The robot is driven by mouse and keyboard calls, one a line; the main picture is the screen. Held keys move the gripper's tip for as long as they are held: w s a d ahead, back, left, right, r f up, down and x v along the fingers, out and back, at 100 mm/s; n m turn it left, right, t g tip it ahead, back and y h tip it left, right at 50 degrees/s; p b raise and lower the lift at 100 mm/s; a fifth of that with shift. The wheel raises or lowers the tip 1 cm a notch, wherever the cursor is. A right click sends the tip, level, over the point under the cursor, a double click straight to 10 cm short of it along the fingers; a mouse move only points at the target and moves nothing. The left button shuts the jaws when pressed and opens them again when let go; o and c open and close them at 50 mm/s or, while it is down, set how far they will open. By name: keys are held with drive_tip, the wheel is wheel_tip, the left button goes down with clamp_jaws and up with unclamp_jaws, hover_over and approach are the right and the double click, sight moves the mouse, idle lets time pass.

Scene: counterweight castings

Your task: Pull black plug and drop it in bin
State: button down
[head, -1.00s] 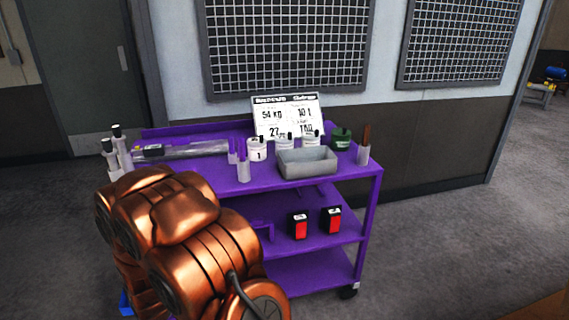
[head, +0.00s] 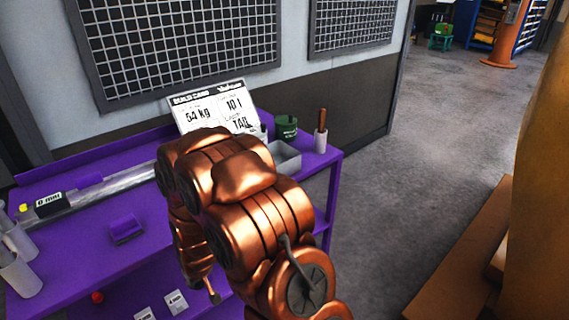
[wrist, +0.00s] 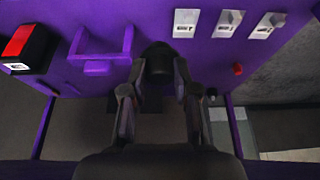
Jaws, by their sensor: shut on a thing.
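In the wrist view my gripper (wrist: 159,80) has its two dark fingers on either side of a black, rounded plug (wrist: 158,62) and is shut on it. The plug is in front of the purple cart panel; I cannot tell whether it is still seated or free. In the head view my copper arm covers the middle of the cart, and the plug and my fingertips cannot be made out. A grey open tray (head: 284,158) is partly visible behind my arm on the cart top; I cannot tell whether it is the bin.
The purple cart (head: 75,235) carries a build card (head: 213,108), a green bottle (head: 286,127) and a brown-handled tool in a cup (head: 321,130). The wrist view shows a red knob (wrist: 237,69) and a red-and-black box (wrist: 25,45). Open floor lies right of the cart.

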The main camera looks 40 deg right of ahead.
drive_tip(key=f, duration=0.1)
drive_tip(key=f+b, duration=0.2)
drive_tip(key=shift+w+d, duration=0.25)
drive_tip(key=shift+w, duration=0.05)
drive_tip(key=shift+r, duration=0.45)
drive_tip(key=s+d+r, duration=0.2)
drive_tip(key=d+r, duration=1.4)
drive_tip(key=d, duration=0.2)
drive_tip(key=s+d+r, duration=0.2)
drive_tip(key=d+r, duration=1.4)
drive_tip(key=d, duration=0.3)
drive_tip(key=shift+s+d+r, duration=0.15)
drive_tip(key=shift+s+d, duration=0.1)
drive_tip(key=shift+s, duration=0.05)
